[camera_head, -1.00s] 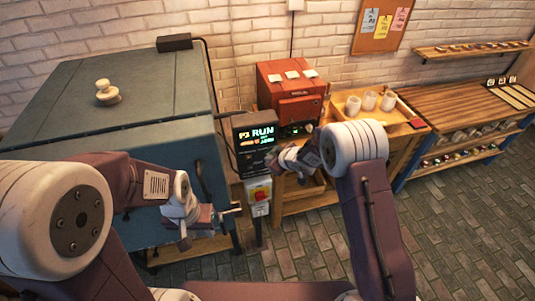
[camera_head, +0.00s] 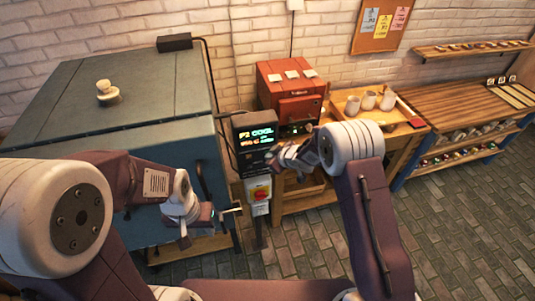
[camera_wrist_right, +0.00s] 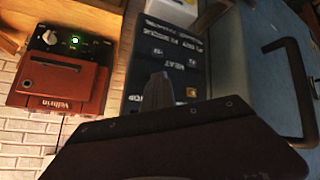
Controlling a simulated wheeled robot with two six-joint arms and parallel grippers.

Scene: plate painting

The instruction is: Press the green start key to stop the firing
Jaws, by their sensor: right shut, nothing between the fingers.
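The controller (camera_head: 252,124) stands beside the big blue-grey kiln (camera_head: 140,150). Its display reads "P2 COOL" in blue-green with an orange line below. In the right wrist view its dark key panel (camera_wrist_right: 190,55) shows white labels, one reading "HEAT". I cannot make out the green start key; my gripper covers part of the panel. My right gripper (camera_head: 275,160) is shut and empty, close in front of the controller's lower right; its fingers (camera_wrist_right: 157,90) show over the keys, contact unclear. My left gripper (camera_head: 234,210) is low before the kiln, its opening unclear.
A switch box with a red knob (camera_head: 259,193) is below the controller. A red small kiln (camera_head: 290,85) stands behind on a wooden bench; its green lamp (camera_wrist_right: 75,40) glows. A tray with white cups (camera_head: 368,100) is to the right. The floor at right is clear.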

